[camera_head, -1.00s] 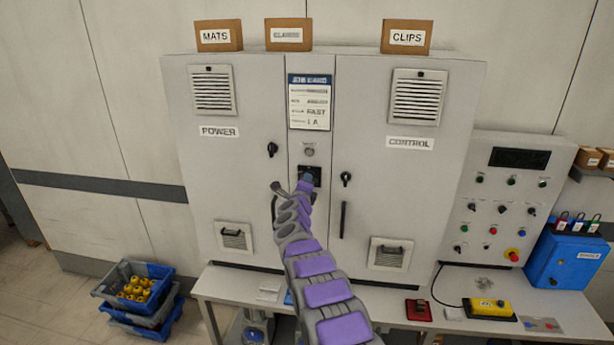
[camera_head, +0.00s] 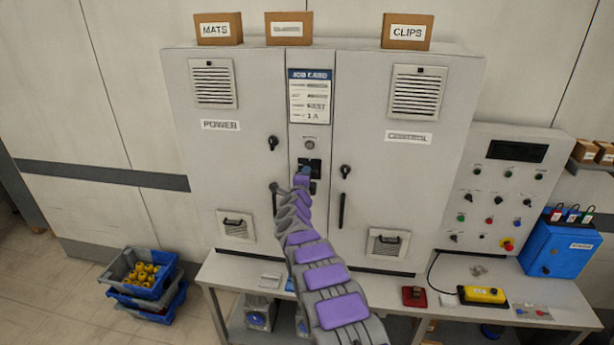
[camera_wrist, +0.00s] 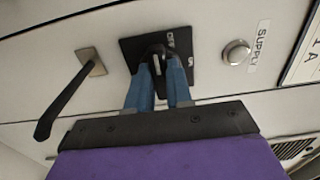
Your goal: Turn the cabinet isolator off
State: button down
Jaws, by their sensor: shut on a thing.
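The cabinet isolator (camera_wrist: 133,48) is a black square plate with a black handle in its middle, on the strip between the two cabinet doors. White lettering on the plate is partly hidden. My gripper (camera_wrist: 169,72) has two blue fingers shut on the black handle. In the head view my gripper (camera_head: 303,178) is in front of the isolator plate (camera_head: 312,163) and covers most of it. The exact angle of the handle is hard to tell.
A round SUPPLY lamp (camera_wrist: 237,52) sits beside the isolator plate. A black door handle (camera_wrist: 62,103) sticks out on the other side. The job card (camera_head: 310,97) is above. A bench (camera_head: 395,292) stands below the cabinet.

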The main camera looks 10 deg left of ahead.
jog(key=shift+a+f, duration=0.15)
jog(key=shift+a, duration=0.1)
jog(key=c, duration=1.4)
grip_release()
jog(key=o, duration=0.4)
jog(key=shift+a, duration=0.25)
jog(key=shift+s+a+f+b, duration=0.15)
jog(key=shift+s+b, duration=0.7)
jog(key=shift+s, duration=3.5)
jog(key=shift+s+a+b, duration=0.2)
jog(key=shift+s+b, duration=0.65)
jog(key=shift+s, duration=3.5)
